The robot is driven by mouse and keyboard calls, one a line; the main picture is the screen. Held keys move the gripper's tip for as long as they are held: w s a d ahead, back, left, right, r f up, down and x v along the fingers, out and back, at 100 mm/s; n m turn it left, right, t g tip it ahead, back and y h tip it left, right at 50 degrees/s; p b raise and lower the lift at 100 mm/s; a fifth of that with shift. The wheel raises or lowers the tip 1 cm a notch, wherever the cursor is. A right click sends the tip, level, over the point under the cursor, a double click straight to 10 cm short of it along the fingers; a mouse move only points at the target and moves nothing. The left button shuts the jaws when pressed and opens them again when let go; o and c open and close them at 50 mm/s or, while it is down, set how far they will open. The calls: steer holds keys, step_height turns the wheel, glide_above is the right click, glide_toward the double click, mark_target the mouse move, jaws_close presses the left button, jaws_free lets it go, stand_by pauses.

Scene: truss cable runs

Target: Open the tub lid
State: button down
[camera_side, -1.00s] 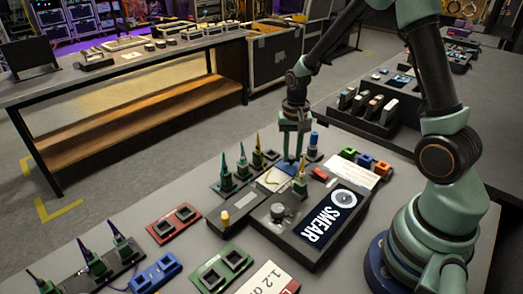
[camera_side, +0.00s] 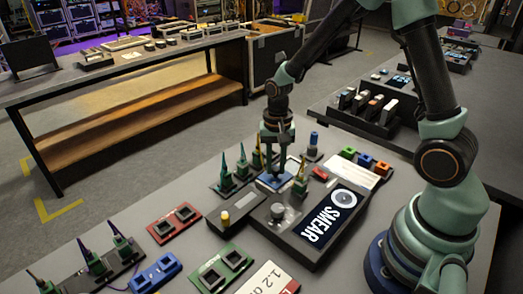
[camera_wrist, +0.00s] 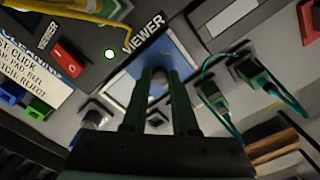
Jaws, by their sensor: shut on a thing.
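My gripper (camera_wrist: 160,78) is shut on a small grey knob in the wrist view. The knob stands over a flat blue panel (camera_wrist: 180,58), which looks like the tub lid. The fingers hide part of the panel. I cannot tell whether the lid is raised.
A dark box marked SMEAR (camera_side: 325,218) stands close on the right. Green connectors with upright tips (camera_side: 224,178) stand close on the left. In the wrist view a yellow cable (camera_wrist: 92,17) and a teal cable (camera_wrist: 280,95) run nearby. Red (camera_side: 173,222) and green (camera_side: 222,268) socket blocks lie in front.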

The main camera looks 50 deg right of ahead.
steer(key=c, duration=0.7)
jaws_free()
step_height(320, 180, up, 12)
steer(key=shift+r, duration=0.1)
step_height(320, 180, up, 5)
steer(key=n+t, duration=0.2)
steer(key=n, duration=0.1)
glide_above(276, 170)
steer(key=s, duration=0.3)
steer(key=s+r+n+t, duration=0.1)
steer(key=s+n, duration=0.1)
steer(key=s+a+r+n+t, duration=0.1)
steer(key=n, duration=0.1)
steer(key=s+r+n+t, duration=0.1)
steer(key=s+n, duration=0.1)
steer(key=shift+s+a+t, duration=0.3)
steer(key=shift+s, duration=0.05)
